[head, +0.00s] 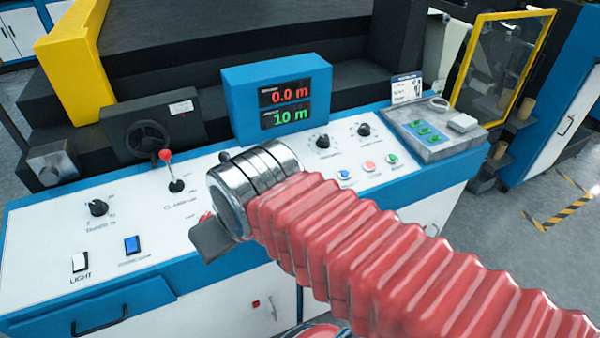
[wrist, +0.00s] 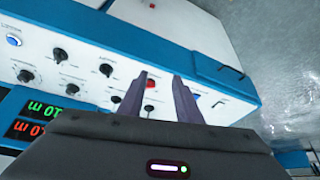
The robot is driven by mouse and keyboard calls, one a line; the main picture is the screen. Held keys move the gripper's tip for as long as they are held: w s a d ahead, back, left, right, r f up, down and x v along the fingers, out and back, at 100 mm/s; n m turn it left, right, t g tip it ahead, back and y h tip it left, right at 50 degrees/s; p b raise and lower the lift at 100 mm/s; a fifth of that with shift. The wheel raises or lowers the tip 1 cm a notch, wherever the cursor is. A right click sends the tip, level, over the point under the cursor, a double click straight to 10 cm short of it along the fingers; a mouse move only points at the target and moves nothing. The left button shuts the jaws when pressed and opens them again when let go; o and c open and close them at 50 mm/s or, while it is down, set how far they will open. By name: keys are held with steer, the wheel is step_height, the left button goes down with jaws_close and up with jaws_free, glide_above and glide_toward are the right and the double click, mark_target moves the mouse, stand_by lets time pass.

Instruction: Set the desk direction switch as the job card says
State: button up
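The white desk (head: 110,255) carries several black rotary knobs, including a left knob (head: 98,208) and two at the back right (head: 323,141) (head: 364,129). I cannot tell which is the direction switch; most labels are too small to read. A white card (head: 407,88), possibly the job card, stands at the right, its text unreadable. My gripper (wrist: 160,77) is open and empty in the wrist view, above the desk. A red button (wrist: 150,84) shows between its fingers; a black knob (wrist: 106,70) lies to their left. In the head view my arm hides the desk's middle.
A blue display (head: 285,105) reads 0.0 m and 10 m. A red-balled lever (head: 170,170) rises left of my arm. A white LIGHT switch (head: 80,262) and a blue rocker (head: 132,244) sit front left.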

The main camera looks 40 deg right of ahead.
steer(key=shift+w, duration=0.2)
steer(key=o, duration=0.4)
steer(key=shift+w+d+r+m, duration=0.15)
steer(key=shift+w+d+m, duration=0.1)
steer(key=shift+d+m, duration=0.15)
steer(key=shift+o, duration=0.4)
steer(key=w+d+r+m+g, duration=0.2)
steer(key=w+d+m, duration=0.2)
steer(key=d+m, duration=0.2)
steer(key=shift+d, duration=0.55)
steer(key=w+d+m+y, duration=0.1)
steer(key=d+m+y, duration=0.2)
steer(key=d+m, duration=1.1)
steer(key=d, duration=1.1)
steer(key=shift+w+f+y, duration=0.3)
steer(key=shift+f+y, duration=0.1)
steer(key=shift+f, duration=0.1)
